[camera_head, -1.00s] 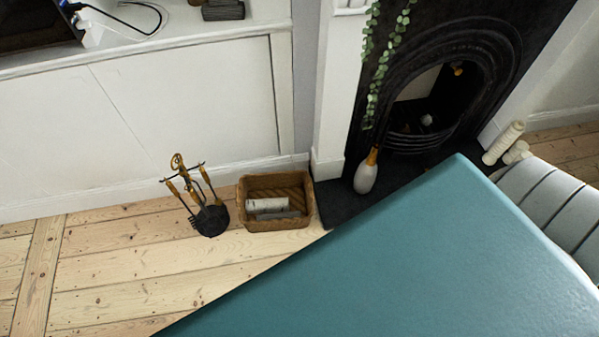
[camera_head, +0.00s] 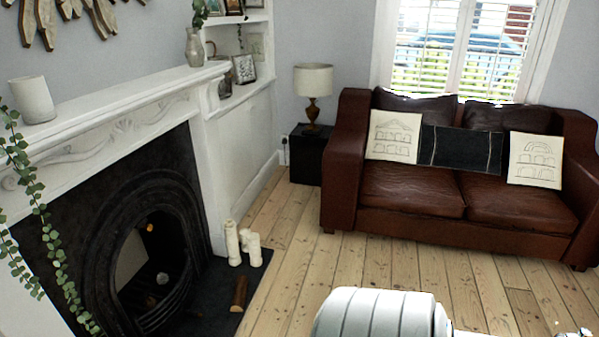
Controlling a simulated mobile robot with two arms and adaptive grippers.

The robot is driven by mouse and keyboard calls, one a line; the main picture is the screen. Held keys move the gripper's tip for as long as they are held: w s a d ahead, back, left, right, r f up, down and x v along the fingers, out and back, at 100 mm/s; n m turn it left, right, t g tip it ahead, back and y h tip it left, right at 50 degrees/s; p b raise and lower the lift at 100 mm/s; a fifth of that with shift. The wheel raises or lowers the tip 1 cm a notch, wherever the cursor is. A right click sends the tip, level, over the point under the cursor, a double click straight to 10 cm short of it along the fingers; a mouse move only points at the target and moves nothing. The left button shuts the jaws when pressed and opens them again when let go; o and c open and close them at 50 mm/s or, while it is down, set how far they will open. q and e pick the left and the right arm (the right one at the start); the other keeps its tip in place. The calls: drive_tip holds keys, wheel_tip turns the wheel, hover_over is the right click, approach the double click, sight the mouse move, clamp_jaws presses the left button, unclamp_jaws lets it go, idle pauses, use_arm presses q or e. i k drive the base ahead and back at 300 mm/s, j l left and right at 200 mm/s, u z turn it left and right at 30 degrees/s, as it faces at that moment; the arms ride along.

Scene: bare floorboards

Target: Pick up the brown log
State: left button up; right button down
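A brown log (camera_head: 239,293) stands or leans on the dark hearth (camera_head: 215,312) in front of the black fireplace. It is in the lower left-middle of the head view, just below the white candles. Neither of my grippers can be made out. A white ribbed part of my arm (camera_head: 375,314) shows at the bottom edge, to the right of the log and apart from it in the picture.
Several cream candles (camera_head: 233,243) stand on the hearth behind the log. The black fireplace (camera_head: 125,235) and white mantel (camera_head: 110,118) are on the left. A brown leather sofa (camera_head: 412,187) and a black side table (camera_head: 308,155) with a lamp (camera_head: 313,82) stand behind. Floorboards (camera_head: 345,260) between are clear.

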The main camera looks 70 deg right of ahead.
sight(238, 301)
drive_tip(key=z, duration=1.65)
drive_tip(key=i+l+u, duration=0.35)
drive_tip(key=i+l, duration=0.25)
drive_tip(key=i+l+u, duration=0.4)
drive_tip(key=i+l, duration=0.15)
drive_tip(key=l, duration=0.2)
drive_tip(key=i+l+u, duration=0.2)
drive_tip(key=l, duration=0.25)
drive_tip(key=i+l+u, duration=0.15)
drive_tip(key=l, duration=0.3)
drive_tip(key=i, duration=0.1)
